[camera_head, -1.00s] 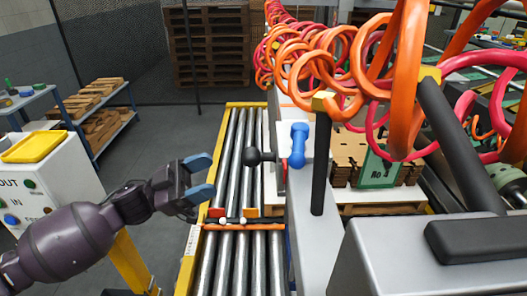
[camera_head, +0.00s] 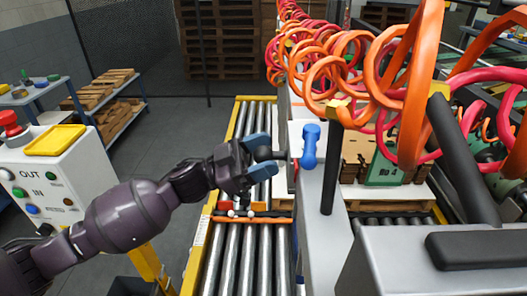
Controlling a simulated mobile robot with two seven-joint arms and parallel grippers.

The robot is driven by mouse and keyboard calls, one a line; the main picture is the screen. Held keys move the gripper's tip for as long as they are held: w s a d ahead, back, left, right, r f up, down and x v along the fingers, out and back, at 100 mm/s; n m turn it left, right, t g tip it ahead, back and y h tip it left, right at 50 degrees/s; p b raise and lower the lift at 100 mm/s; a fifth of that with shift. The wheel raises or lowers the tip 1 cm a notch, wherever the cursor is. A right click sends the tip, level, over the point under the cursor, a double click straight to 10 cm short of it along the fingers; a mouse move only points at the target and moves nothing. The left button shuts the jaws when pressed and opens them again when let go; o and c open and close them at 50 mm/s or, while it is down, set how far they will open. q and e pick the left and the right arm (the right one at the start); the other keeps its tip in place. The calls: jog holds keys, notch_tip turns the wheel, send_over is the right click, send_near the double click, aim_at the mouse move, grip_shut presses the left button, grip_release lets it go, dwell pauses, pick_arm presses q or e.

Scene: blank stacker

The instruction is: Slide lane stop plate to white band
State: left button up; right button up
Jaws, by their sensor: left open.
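An orange bar (camera_head: 262,220), which looks like the lane stop plate, lies across the metal rollers, with small white knobs and upright orange tabs on it. I cannot clearly make out the white band; a pale patch (camera_head: 203,230) shows on the yellow side rail. My left gripper (camera_head: 263,156) is open, its blue fingertips above and below a black ball knob (camera_head: 264,154) beside the lane. I cannot tell whether they touch it. The gripper is beyond the bar in the picture and hides part of the lane. My right gripper is not in view.
A blue handle (camera_head: 310,146) stands right of the black knob, near a black post (camera_head: 331,168). Coiled orange and red hoses (camera_head: 350,60) hang at upper right. A white control box (camera_head: 50,180) stands at left. The rollers (camera_head: 240,260) before the bar are clear.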

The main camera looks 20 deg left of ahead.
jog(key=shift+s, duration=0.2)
pick_arm(q)
jog(key=c, duration=0.3)
grip_shut()
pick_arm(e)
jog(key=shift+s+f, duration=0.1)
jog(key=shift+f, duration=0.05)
pick_arm(q)
jog(key=shift+w, duration=0.15)
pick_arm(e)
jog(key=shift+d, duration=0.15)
